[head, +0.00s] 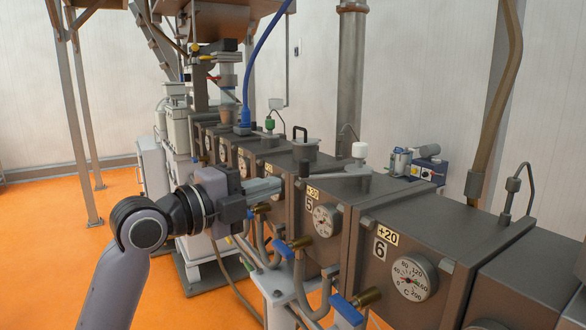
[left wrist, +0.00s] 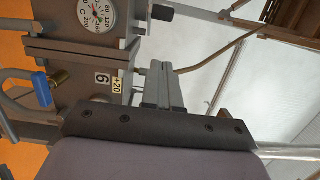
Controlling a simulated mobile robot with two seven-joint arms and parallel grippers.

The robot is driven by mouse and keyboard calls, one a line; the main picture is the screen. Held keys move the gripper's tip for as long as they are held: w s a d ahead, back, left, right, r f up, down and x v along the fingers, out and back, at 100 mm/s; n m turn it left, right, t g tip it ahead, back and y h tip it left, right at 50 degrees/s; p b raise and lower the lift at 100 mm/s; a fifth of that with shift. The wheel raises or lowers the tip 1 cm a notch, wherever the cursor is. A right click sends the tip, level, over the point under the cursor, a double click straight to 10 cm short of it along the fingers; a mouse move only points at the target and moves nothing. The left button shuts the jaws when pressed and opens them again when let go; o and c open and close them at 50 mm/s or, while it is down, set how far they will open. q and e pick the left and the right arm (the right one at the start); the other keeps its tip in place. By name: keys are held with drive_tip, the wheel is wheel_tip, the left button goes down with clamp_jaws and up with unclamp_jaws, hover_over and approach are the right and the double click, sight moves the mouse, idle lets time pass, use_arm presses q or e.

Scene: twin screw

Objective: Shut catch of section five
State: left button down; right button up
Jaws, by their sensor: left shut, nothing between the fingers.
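In the left wrist view the shut fingers (left wrist: 166,85) show beside the "6" and "+20" labels. My right gripper is not in view.
Section six (head: 430,235) stands to the right with its own gauge (head: 411,280). Pipes and blue-handled valves (head: 346,308) hang along the front below. A brown pipe (head: 495,110) rises behind section six.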

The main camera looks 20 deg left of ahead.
use_arm(q)
drive_tip(key=w+d+p, duration=0.1)
drive_tip(key=w+p, duration=0.1)
drive_tip(key=w, duration=0.7)
drive_tip(key=shift+d, duration=0.3)
